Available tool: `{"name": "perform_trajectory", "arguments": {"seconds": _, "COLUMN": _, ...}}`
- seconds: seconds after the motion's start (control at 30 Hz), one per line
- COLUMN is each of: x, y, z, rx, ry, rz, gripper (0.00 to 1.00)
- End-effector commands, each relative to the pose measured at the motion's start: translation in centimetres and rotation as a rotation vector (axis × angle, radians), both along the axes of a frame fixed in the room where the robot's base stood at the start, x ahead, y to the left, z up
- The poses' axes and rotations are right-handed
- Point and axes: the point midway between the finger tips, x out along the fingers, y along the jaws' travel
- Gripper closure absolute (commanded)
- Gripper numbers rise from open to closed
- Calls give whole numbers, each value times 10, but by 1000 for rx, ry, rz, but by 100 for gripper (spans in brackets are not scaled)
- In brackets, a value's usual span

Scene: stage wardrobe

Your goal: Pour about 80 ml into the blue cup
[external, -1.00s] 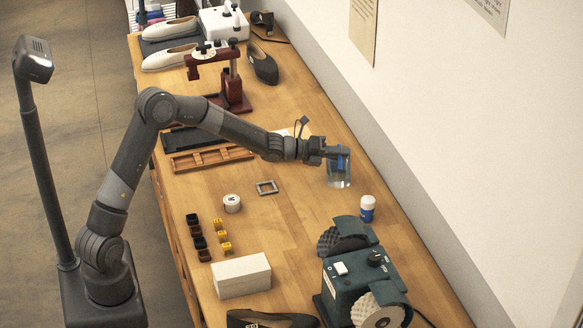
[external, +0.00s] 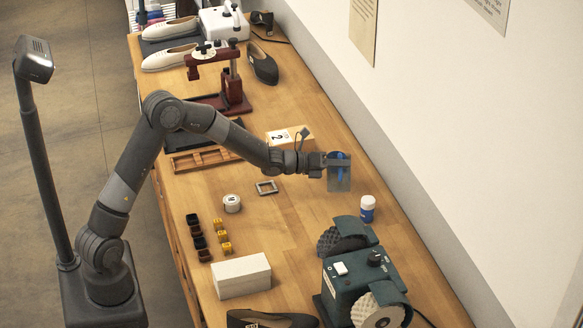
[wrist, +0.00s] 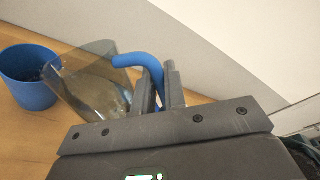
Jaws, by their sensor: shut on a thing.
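My gripper (wrist: 160,95) is shut on the blue handle (wrist: 143,62) of a clear jug (wrist: 85,80). The jug also shows at the end of my arm in the external view (external: 340,180). In the wrist view it looks tilted, with its open side towards the blue cup (wrist: 30,92) at the left. Some greyish liquid seems to be inside the jug. The cup stands upright on the wooden bench, and the jug's edge overlaps its right side in the picture. I cannot tell whether liquid is flowing or how full the cup is. In the external view the cup is not clearly distinguishable.
A white jar with a blue label (external: 367,209) stands right of the jug, near the wall. A green grinding machine (external: 360,280) stands nearer. A small metal frame (external: 266,187), a white tin (external: 232,203) and a numbered box (external: 289,138) lie to the left.

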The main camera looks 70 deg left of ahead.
Motion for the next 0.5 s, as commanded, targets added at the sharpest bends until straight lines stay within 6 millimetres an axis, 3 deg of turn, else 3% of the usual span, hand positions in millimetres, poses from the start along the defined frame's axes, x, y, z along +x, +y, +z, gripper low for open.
{"name": "perform_trajectory", "arguments": {"seconds": 0.5, "x": -6, "y": -21, "z": -22, "rx": 189, "ry": -63, "rz": -4, "gripper": 100}}
